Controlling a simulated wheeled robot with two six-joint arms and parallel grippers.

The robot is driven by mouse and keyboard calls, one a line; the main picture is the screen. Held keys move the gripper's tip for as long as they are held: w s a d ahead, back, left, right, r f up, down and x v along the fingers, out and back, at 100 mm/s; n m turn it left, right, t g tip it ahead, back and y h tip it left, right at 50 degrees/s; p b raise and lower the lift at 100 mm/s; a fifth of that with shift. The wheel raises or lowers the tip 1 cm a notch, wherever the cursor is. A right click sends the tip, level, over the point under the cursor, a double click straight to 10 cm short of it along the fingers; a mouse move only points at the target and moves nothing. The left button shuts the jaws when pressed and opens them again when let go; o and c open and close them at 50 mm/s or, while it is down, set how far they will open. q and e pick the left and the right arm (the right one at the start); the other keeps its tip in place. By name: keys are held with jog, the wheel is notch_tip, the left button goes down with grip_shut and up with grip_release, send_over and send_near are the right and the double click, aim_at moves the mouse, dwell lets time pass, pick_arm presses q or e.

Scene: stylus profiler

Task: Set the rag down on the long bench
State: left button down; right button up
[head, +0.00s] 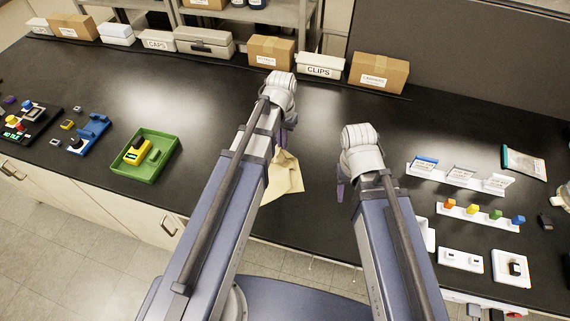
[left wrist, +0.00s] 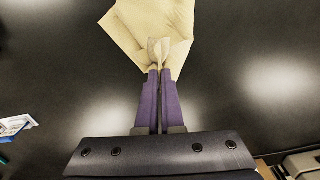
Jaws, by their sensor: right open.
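The rag (head: 285,176) is a pale yellow cloth at the middle of the black long bench (head: 230,190). It lies over the bench top near the front edge, partly hidden by my left arm in the head view. In the left wrist view the rag (left wrist: 155,25) spreads out beyond the fingertips, with a pinched fold between them. My left gripper (left wrist: 158,70) is shut on that fold. I cannot tell whether the rag's lower part touches the bench. My right gripper (head: 341,190) is open and apart from the rag, over the bench to its right.
A green tray (head: 172,150) with a yellow device stands to the left. White racks (head: 462,178) with labelled cards and colored pieces stand to the right. Boxes (head: 378,74) line the back. The bench between the tray and my left arm is clear.

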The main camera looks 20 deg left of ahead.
pick_arm(q)
jog(key=shift+f+b, duration=1.4)
jog(key=shift+f, duration=0.55)
pick_arm(e)
jog(key=shift+f, duration=1.95)
pick_arm(q)
jog(key=shift+c, duration=1.7)
grip_release()
jog(key=shift+r, duration=0.1)
pick_arm(e)
jog(key=shift+r, duration=0.1)
pick_arm(q)
notch_tip(320, 180, up, 8)
jog(key=p, duration=0.8)
pick_arm(e)
notch_tip(320, 180, up, 8)
pick_arm(q)
jog(key=shift+f, duration=0.2)
